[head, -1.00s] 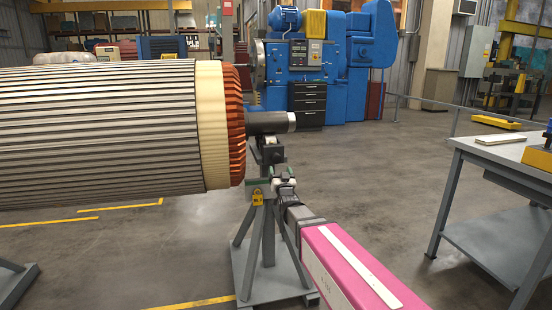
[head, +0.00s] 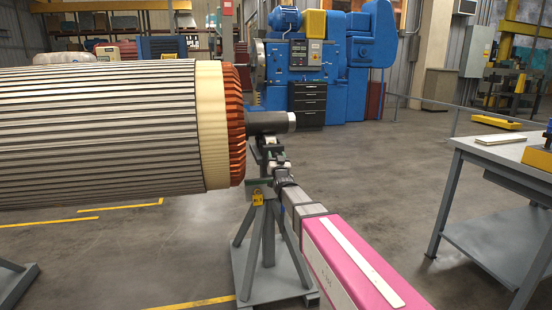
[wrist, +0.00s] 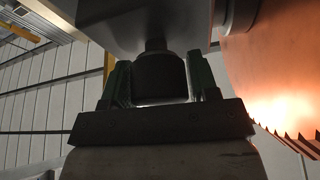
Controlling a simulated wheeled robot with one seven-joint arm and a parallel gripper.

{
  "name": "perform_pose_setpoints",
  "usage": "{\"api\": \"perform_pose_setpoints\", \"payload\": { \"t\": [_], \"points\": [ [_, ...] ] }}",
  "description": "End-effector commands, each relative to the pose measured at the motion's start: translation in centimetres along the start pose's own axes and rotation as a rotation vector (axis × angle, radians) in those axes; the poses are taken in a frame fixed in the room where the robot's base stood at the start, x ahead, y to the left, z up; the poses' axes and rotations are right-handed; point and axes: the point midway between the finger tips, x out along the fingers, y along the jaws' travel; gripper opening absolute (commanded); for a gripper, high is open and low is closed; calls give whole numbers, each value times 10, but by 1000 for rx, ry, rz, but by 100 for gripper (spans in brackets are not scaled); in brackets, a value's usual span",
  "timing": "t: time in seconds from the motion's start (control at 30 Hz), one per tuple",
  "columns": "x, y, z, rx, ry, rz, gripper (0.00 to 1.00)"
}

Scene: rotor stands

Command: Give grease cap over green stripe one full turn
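A dark, round grease cap (wrist: 161,76) hangs under a grey block in the wrist view. My gripper (wrist: 160,88) points up from below, with its two greenish fingers on either side of the cap. The fingers look open, with a thin gap at the left; contact on the right is unclear. In the head view my gripper (head: 273,158) is at the top of the grey rotor stand (head: 268,225), under the shaft (head: 268,122). The cap is too small to make out there. A small greenish patch (head: 256,183) shows on the stand; I cannot tell if it is the stripe.
The large rotor (head: 110,135) with copper end windings (head: 236,125) lies just left of my gripper. A yellow tag (head: 257,198) hangs on the stand. A grey workbench (head: 500,155) stands at the right. The floor between is clear.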

Motion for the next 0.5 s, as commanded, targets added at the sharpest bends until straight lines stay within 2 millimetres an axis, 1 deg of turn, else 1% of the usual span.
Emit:
{"api": "perform_pose_setpoints", "payload": {
  "t": [0.03,0.07,0.1,0.33,0.5],
  "points": [
    [0,0,0,0,0,0,37],
    [0,0,0,0,0,0,28],
    [0,0,0,0,0,0,24],
    [0,0,0,36,0,15,24],
    [0,1,0,169,0,70,24]
  ]
}}
